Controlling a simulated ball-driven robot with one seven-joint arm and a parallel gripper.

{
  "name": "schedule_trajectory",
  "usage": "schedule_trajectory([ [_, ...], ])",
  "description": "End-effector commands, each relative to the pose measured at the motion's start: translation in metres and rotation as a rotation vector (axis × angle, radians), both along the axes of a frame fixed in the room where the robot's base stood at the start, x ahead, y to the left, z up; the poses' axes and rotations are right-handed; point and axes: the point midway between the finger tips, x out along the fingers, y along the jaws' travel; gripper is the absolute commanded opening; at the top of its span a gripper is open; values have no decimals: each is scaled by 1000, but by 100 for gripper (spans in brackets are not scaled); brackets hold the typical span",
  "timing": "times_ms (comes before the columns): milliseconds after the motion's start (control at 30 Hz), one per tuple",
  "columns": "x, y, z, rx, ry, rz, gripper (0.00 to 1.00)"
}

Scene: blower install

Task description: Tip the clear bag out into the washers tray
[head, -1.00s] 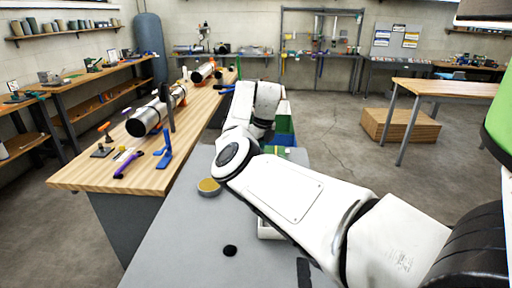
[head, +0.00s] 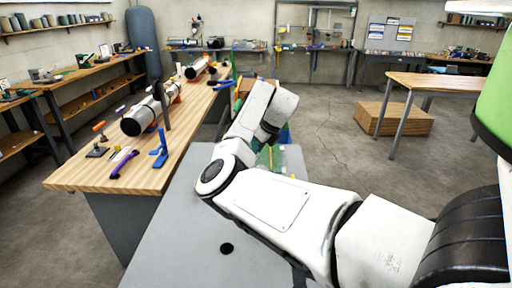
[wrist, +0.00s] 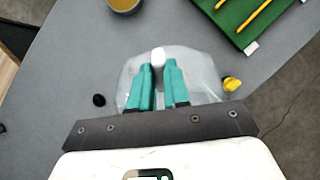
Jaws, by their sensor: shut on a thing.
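In the wrist view my gripper (wrist: 160,75) has teal fingers closed on the clear bag (wrist: 207,72). The bag is see-through and spreads out to both sides of the fingers, with a small white piece between the fingertips. Grey table surface shows around it. I cannot tell whether the bag touches the table or what it holds. In the head view my arm hides the gripper and the bag. I cannot pick out a washers tray for certain. A round dish with yellow-brown contents (wrist: 125,4) is cut by the top edge of the wrist view.
A green tray or mat with yellow sticks (wrist: 242,18) lies at upper right. A small yellow piece (wrist: 232,84) and a black round thing (wrist: 99,100) lie beside the bag. A wooden bench (head: 85,178) with metal tubes stands left of the grey table (head: 180,240).

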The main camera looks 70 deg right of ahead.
Motion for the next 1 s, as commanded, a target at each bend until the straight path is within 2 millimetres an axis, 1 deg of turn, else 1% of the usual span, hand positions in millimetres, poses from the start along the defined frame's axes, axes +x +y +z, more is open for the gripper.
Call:
schedule_trajectory([
  [67, -8, 2, 6, -21, -51, -7, 0],
  [200, -18, 6, 8, -55, -146, -6, 0],
  [300, -21, 8, 9, -71, -187, -3, 0],
  [767, -23, 8, 8, -78, -202, -2, 0],
  [867, -27, 10, 9, -85, -225, -5, 0],
  [1000, -38, 14, 11, -117, -309, -6, 0],
])
